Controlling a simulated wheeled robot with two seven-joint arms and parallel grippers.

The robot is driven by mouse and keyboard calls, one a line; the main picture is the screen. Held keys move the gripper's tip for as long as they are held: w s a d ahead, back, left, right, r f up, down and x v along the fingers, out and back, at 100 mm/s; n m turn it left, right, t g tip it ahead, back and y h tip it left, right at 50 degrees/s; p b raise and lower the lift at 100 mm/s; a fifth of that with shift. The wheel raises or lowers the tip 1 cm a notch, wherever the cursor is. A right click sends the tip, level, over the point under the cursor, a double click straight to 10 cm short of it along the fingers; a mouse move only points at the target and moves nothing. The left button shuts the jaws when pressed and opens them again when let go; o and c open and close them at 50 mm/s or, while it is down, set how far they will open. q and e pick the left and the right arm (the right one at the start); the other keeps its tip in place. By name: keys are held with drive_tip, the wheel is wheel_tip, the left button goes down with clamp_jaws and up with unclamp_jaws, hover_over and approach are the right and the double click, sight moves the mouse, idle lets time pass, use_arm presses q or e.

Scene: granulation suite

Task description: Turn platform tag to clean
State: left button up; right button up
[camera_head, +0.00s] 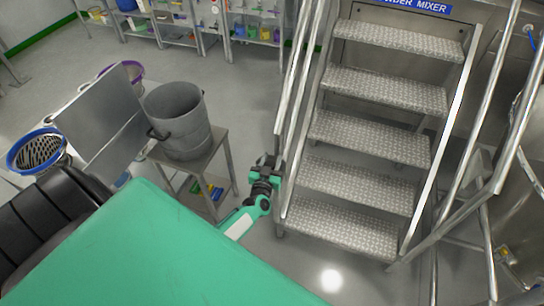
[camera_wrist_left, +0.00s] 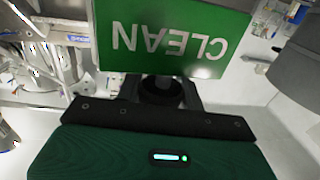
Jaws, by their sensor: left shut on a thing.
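The platform tag (camera_wrist_left: 172,38) is a green plate with a pale edge in the left wrist view, right in front of my left gripper (camera_wrist_left: 162,88). Its visible face reads CLEAN in white letters, upside down in that view. My left gripper (camera_head: 266,163) is shut on the tag, beside the left handrail of the stair platform (camera_head: 369,138) in the head view. The fingertips are largely hidden, and I cannot make out the tag's face in the head view. My right gripper is in neither view.
A grey bucket (camera_head: 180,120) stands on a small metal stand (camera_head: 217,158) left of my left gripper. A blue-rimmed basket (camera_head: 35,150) is at the far left. Shelving with containers (camera_head: 250,30) lines the back. Grey floor is open between bucket and shelves.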

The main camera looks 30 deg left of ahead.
use_arm(q)
drive_tip(key=shift+n+y+p, duration=0.3)
drive_tip(key=shift+n+y, duration=0.1)
drive_tip(key=shift+y, duration=0.2)
drive_tip(key=o, duration=1)
drive_tip(key=b+v, duration=0.1)
drive_tip(key=v, duration=0.6)
drive_tip(key=b+v, duration=0.1)
drive_tip(key=v, duration=0.5)
drive_tip(key=shift+s+d+r, duration=0.2)
drive_tip(key=shift+s+d, duration=0.05)
drive_tip(key=shift+s, duration=0.1)
